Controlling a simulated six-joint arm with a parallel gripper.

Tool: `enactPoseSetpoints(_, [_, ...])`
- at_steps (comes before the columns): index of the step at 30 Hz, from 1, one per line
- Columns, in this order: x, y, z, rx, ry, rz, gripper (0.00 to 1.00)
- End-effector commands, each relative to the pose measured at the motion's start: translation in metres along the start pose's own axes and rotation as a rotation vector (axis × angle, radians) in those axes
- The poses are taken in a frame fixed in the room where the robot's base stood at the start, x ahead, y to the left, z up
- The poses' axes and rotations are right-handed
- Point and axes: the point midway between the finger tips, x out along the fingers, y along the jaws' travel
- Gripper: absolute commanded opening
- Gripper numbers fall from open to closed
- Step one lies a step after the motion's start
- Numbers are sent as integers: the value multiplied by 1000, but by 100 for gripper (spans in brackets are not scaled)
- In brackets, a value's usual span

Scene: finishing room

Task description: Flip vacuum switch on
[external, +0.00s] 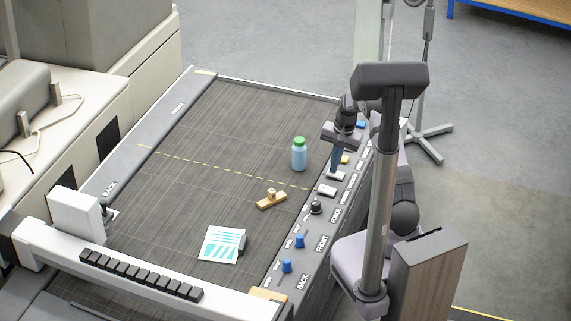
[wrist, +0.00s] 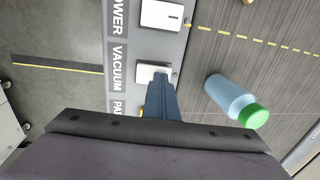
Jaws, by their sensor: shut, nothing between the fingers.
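The vacuum switch (wrist: 150,72) is a white rocker in a pale plate beside the VACUUM label in the wrist view. In the external view it is the small white switch (external: 337,176) on the console strip. My gripper (wrist: 162,84) is shut and empty, with blue-grey fingers pointing down at the near right part of this switch. They cover part of it. In the external view the fingertips of my gripper (external: 334,169) are right at the switch. I cannot tell whether they touch it or which way the rocker is tilted.
The white power switch (wrist: 161,14) sits just beyond the vacuum switch. A blue bottle with a green cap (external: 299,155) stands on the dark bed near my gripper.

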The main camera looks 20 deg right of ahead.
Motion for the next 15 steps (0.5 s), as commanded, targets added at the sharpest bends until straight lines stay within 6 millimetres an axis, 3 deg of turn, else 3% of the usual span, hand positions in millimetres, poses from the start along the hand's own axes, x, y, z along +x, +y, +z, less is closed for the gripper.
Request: enactPoseSetpoints(15, [-2, 6, 0, 3, -2, 1, 0])
